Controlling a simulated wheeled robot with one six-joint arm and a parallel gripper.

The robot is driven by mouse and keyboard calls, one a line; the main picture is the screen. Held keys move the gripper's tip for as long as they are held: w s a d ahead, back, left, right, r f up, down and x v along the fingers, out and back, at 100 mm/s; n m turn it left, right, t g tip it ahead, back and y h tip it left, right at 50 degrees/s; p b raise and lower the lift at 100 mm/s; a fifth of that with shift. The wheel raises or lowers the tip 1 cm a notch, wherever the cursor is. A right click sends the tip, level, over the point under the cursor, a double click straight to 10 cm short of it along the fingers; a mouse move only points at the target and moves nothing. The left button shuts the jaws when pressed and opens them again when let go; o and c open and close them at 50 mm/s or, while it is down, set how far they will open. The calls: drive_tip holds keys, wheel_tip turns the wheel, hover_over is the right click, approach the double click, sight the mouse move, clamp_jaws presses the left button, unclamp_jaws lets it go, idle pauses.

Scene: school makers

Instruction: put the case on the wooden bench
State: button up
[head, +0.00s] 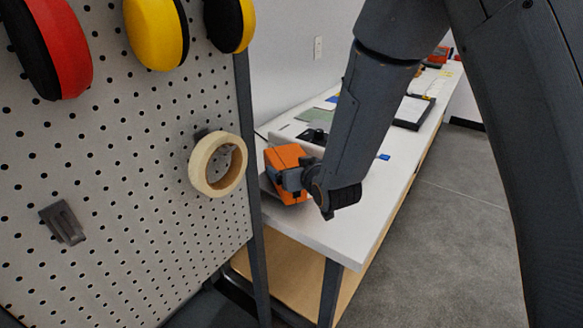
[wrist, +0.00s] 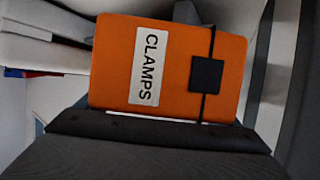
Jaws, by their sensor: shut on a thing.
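The case (head: 285,158) is a small orange box. In the wrist view the case (wrist: 180,70) fills the middle, with a white CLAMPS label, a black strap and a square black latch. My gripper (head: 292,179) is shut on the case, and its dark finger spans the bottom of the wrist view. The case appears at the near left end of a white-topped bench (head: 345,225). I cannot tell whether it touches the top. No bench with a wooden top shows clearly; the white-topped one has a wood-coloured lower part (head: 280,268).
A pegboard (head: 130,190) stands close on the left, with ear defenders (head: 157,30), a tape roll (head: 218,165) and a grey clip (head: 63,222) on it. A black tray (head: 412,112) and other items lie farther along the bench. Grey floor (head: 450,220) is clear on the right.

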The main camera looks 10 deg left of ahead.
drive_tip(key=shift+f, duration=0.25)
drive_tip(key=o, duration=1.3)
